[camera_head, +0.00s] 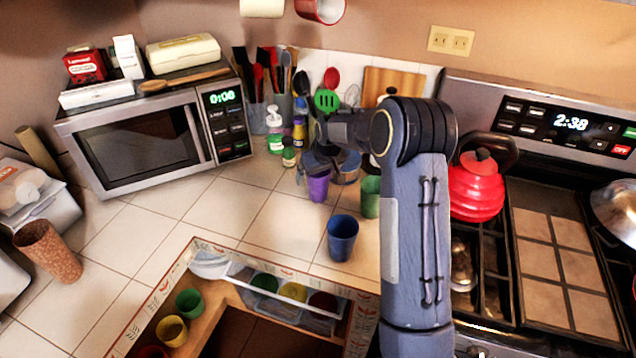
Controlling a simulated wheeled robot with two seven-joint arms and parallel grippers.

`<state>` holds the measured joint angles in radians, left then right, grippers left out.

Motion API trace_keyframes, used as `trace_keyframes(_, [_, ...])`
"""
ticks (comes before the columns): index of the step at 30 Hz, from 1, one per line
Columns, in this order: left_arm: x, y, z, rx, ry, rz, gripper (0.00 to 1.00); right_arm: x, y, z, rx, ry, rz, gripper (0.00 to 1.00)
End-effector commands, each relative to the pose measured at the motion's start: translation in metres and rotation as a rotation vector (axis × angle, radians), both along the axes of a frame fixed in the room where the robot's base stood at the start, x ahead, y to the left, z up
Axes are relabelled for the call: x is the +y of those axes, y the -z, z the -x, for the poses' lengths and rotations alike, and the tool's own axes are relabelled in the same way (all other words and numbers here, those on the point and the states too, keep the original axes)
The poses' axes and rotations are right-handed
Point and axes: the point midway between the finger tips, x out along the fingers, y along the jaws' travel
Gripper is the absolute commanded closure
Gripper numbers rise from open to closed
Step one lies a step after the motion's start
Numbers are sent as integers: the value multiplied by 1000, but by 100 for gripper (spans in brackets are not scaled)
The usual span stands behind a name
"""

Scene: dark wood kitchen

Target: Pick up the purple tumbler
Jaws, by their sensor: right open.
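The purple tumbler (318,187) stands upright on the tiled counter (215,205), near the back and right of the microwave. My right gripper (331,166) is open and reaches in from the right, right above the tumbler's top. The fingers and my arm partly cover that spot, so I cannot tell whether they touch the tumbler or surround its rim. My left gripper is out of view.
A blue tumbler (342,237) stands in front, and a green tumbler (371,196) stands close on the right, partly behind my arm. Bottles (275,132) and utensils stand behind left. The stove with a red kettle (476,186) is at right.

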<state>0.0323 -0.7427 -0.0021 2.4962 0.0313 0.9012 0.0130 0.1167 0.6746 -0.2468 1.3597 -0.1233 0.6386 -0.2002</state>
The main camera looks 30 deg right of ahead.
Motion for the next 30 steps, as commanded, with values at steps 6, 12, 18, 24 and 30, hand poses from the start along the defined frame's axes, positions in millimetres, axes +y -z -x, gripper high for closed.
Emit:
trace_keyframes(6, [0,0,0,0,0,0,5,0,0,0,-1,1,0,9])
trace_keyframes(12, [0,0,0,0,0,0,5,0,0,0,-1,1,-1,35])
trace_keyframes(18, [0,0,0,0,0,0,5,0,0,0,-1,1,0,56])
trace_keyframes(24, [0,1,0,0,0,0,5,0,-1,0,-2,1,0,56])
trace_keyframes(30, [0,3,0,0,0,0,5,0,-12,-1,-4,0,0,56])
